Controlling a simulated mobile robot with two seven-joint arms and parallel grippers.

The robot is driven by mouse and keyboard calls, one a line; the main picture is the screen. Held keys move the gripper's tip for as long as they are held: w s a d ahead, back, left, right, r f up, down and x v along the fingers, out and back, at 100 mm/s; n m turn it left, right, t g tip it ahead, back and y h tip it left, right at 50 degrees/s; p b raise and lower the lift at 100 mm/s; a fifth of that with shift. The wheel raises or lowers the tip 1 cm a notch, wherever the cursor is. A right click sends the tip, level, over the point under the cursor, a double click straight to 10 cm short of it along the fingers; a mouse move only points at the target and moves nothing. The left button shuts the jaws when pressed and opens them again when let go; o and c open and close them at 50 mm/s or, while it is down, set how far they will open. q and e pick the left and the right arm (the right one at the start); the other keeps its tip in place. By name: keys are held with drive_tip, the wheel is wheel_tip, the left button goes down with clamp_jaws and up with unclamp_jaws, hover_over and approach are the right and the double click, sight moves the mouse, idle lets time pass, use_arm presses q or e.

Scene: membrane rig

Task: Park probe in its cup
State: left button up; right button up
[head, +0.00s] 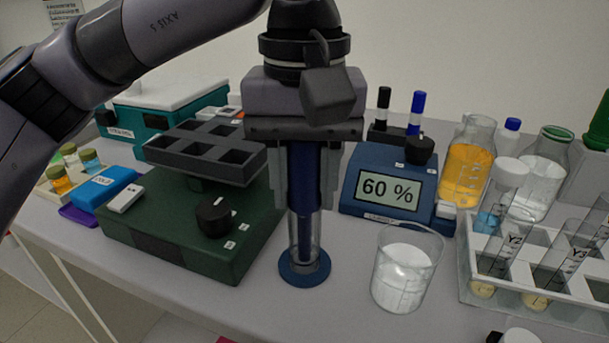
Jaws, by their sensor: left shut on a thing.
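My left gripper (304,196) points straight down at the middle of the head view. It is shut on the dark blue probe (305,172), which is upright between its fingers. Below the fingers, the probe's lower part stands inside a clear narrow cup (305,262) with a round blue base on the table. The probe looks in line with the cup. Whether its tip touches the cup's bottom is hard to tell. The gripper body hides the probe's top. My right gripper is not in view.
A green shaker (180,245) with a dark rack stands close left. A blue meter (385,187) reading 60 % is behind right. A glass beaker (405,270) stands just right of the cup. A white tube rack (520,290) is farther right. The table in front of the cup is clear.

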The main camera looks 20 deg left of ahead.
use_arm(q)
drive_tip(key=shift+f, duration=0.15)
drive_tip(key=o, duration=1)
drive_tip(key=shift+r+p, duration=0.9)
drive_tip(key=shift+r, duration=2.7)
